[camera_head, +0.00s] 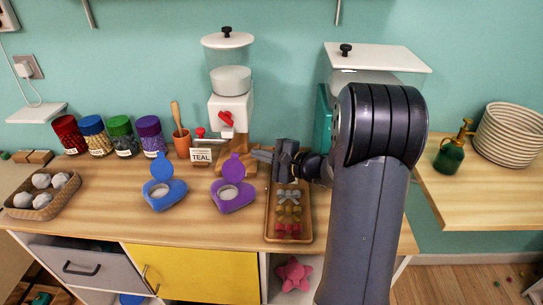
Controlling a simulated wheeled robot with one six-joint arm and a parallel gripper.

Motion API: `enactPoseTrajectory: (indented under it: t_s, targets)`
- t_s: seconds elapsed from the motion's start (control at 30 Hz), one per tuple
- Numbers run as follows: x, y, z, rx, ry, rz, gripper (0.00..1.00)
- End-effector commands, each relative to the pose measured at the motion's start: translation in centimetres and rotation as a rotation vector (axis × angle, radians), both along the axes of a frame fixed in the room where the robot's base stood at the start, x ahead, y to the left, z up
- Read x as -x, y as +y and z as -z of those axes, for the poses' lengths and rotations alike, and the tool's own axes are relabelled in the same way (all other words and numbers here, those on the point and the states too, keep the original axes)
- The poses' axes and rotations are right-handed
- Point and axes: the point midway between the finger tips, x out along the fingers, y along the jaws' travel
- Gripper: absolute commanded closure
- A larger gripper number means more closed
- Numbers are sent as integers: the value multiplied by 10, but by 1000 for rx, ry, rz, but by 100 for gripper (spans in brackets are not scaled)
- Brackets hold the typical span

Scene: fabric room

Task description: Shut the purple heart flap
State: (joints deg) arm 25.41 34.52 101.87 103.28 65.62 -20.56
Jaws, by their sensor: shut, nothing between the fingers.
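The purple heart box (233,196) sits on the wooden counter, right of a similar blue heart box (165,194). Its round purple flap (234,170) stands raised at the back, and a pale round opening shows in front of it. My gripper (258,156) is shut and empty, just to the right of the raised flap and close to it. I cannot tell whether the fingertips touch the flap. My dark arm comes in from the right and covers part of the counter.
A wooden tray (270,238) with bows lies below my gripper. A white dispenser (230,106) with a red tap stands behind the purple box. A TEAL card (201,156), a terracotta pot (182,146) and several jars stand along the back. Counter in front of the hearts is clear.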

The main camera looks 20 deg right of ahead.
Motion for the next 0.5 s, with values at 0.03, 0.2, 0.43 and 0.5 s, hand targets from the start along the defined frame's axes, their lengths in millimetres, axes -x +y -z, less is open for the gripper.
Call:
enactPoseTrajectory:
  t_s: [0.03,0.2,0.43,0.5]
  targets:
    - [-9,9,1,-1,0,-5,100]
    - [-31,29,4,-1,1,-3,100]
    - [-6,42,-11,-1,0,-1,100]
    - [-3,44,-13,0,0,0,100]
